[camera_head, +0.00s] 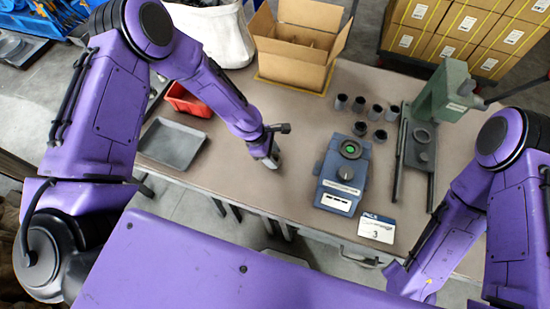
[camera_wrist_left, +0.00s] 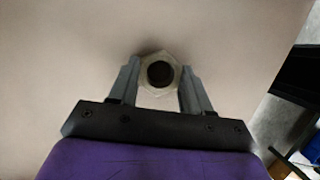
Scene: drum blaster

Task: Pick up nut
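In the left wrist view a pale hex nut (camera_wrist_left: 159,72) with a dark round hole lies on the table, between the tips of my left gripper (camera_wrist_left: 159,82). The two fingers are apart, one on each side of the nut. They are very close to its sides; I cannot tell whether they touch it. In the head view my left gripper (camera_head: 272,160) points down at the table left of the blue device, and the nut is hidden there. My right arm shows at the right, but its gripper fingers cannot be made out.
A blue device (camera_head: 343,170) with a green round top stands right of my left gripper. Several dark cups (camera_head: 376,112) and a green press (camera_head: 444,92) are beyond it. A grey tray (camera_head: 171,143), a red bin (camera_head: 188,101) and an open cardboard box (camera_head: 296,49) are also on the table (camera_head: 228,178).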

